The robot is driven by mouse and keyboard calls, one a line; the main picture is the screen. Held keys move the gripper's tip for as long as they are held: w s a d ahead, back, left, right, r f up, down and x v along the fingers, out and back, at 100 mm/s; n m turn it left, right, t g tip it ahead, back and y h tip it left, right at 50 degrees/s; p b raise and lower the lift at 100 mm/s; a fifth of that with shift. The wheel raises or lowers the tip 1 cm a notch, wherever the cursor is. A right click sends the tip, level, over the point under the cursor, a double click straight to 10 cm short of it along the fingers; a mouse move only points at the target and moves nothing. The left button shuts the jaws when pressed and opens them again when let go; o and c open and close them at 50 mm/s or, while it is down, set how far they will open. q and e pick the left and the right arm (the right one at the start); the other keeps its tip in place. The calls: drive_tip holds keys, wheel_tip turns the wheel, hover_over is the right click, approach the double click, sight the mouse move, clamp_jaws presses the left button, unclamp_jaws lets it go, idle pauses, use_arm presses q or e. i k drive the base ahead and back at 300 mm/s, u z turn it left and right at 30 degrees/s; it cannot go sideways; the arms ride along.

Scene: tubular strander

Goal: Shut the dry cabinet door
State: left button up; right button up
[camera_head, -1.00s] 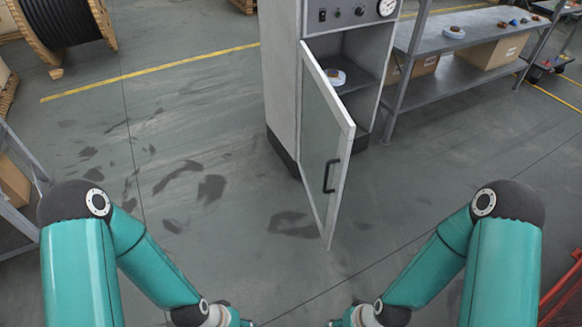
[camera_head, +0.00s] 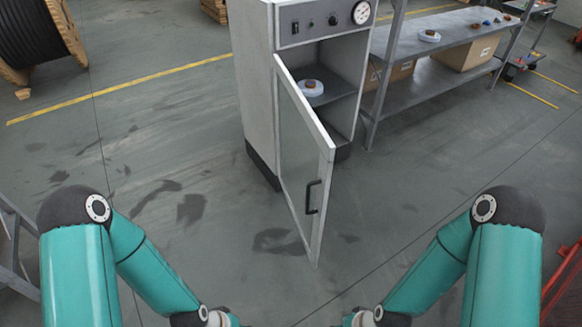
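The dry cabinet (camera_head: 258,95) is a grey upright box with a control panel and round gauge on top, standing ahead of me near the picture's middle. Its door (camera_head: 303,165) has a pale frame and a glass pane, is hinged on the left and stands wide open toward me. A black handle (camera_head: 314,197) sits on the door near its free edge. Inside, a white dish with a brown item (camera_head: 311,87) rests on a shelf. Both my arms reach in at the bottom, well short of the door. Both grippers lie below the picture's bottom edge.
A metal shelf unit (camera_head: 440,92) with cardboard boxes (camera_head: 467,52) stands right of the cabinet. A cable drum (camera_head: 38,42) is at the upper left. A grey frame (camera_head: 14,255) is at the left edge, and red metalwork (camera_head: 562,285) at the right. The floor before the door is clear.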

sight(306, 152)
drive_tip(key=i, duration=0.6)
drive_tip(key=u, duration=0.1)
drive_tip(key=k, duration=1.25)
drive_tip(key=u, duration=0.55)
drive_tip(key=i, duration=1.65)
drive_tip(key=z, duration=0.3)
